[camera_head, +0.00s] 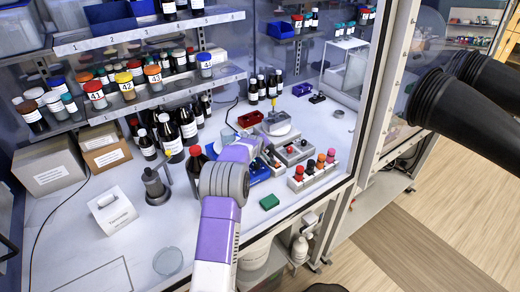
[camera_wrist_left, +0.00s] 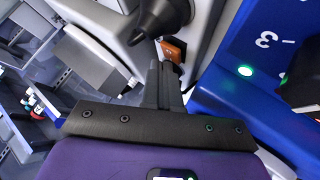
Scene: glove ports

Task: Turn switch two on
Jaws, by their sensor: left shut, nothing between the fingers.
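My left gripper (camera_head: 265,143) reaches over the bench to a group of small devices; its arm hides part of them. In the left wrist view its dark fingers (camera_wrist_left: 165,85) are closed together and hold nothing. The fingertips are close to a small orange-brown switch (camera_wrist_left: 172,50) on a pale grey housing; I cannot tell whether they touch. A blue unit (camera_wrist_left: 232,98) beside the fingers carries a white "3" and a lit green light (camera_wrist_left: 245,71). I cannot read which switch is number two. My right gripper is not in view.
A dark knob (camera_wrist_left: 162,16) stands close above the fingers. Grey boxes with red knobs (camera_head: 291,150) and a rack of colour-capped bottles (camera_head: 314,170) stand right of the gripper. A dark bottle with a red cap (camera_head: 196,160) stands left of the arm. The front bench is mostly clear.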

